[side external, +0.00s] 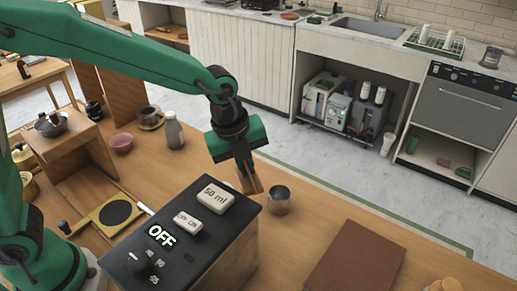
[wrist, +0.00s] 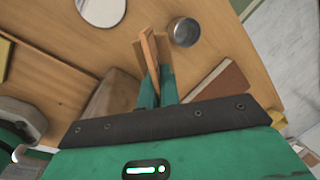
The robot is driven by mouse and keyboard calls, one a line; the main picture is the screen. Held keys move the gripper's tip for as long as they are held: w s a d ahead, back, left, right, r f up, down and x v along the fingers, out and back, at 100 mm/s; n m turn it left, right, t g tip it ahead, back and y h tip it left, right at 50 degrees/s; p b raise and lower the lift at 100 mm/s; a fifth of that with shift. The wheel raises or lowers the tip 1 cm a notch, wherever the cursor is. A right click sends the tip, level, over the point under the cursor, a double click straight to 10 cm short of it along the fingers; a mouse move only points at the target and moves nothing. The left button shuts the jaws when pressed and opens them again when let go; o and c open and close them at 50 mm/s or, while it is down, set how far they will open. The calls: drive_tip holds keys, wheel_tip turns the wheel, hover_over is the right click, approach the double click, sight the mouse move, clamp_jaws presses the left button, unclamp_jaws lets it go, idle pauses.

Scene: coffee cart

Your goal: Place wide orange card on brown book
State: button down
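My gripper (side external: 249,183) hangs above the table, left of a small metal cup in the side view. In the wrist view its fingers (wrist: 152,62) are close together, with brown tips. A thin orange strip (wrist: 149,45), which looks like the orange card seen edge-on, stands between them. Its face and full width are hidden. The brown book (side external: 355,262) lies flat on the table at the front right, apart from my gripper. It also shows in the wrist view (wrist: 221,84), right of the fingers, and its top looks bare.
The metal cup (side external: 279,199) stands between my gripper and the book. A black-topped box (side external: 183,245) reading OFF stands front left. A bottle (side external: 174,132) and a pink bowl (side external: 122,143) are farther back. Round brown items (side external: 447,285) lie at the front right edge.

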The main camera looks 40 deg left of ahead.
drive_tip(key=s+d+m, duration=0.2)
drive_tip(key=s+d, duration=0.1)
drive_tip(key=d, duration=0.7)
drive_tip(key=s+d+m, duration=0.3)
drive_tip(key=d, duration=0.6)
drive_tip(key=s+d+m+g+h, duration=0.1)
drive_tip(key=s+d+m, duration=0.1)
drive_tip(key=d, duration=0.8)
drive_tip(key=shift+s+d+r+m, duration=0.3)
drive_tip(key=shift+s+d+r, duration=0.05)
drive_tip(key=shift+s, duration=0.4)
drive_tip(key=shift+w, duration=0.1)
hover_over(360, 263)
drive_tip(key=f, duration=0.7)
drive_tip(key=shift+s+a, duration=0.35)
drive_tip(key=shift+a, duration=0.05)
drive_tip(key=shift+s+a+x, duration=0.1)
drive_tip(key=shift+a+x, duration=0.1)
drive_tip(key=shift+x, duration=0.75)
drive_tip(key=shift+s+a+x, duration=0.15)
drive_tip(key=shift+x, duration=0.85)
drive_tip(key=shift+f, duration=0.2)
drive_tip(key=c, duration=1.6)
unclamp_jaws()
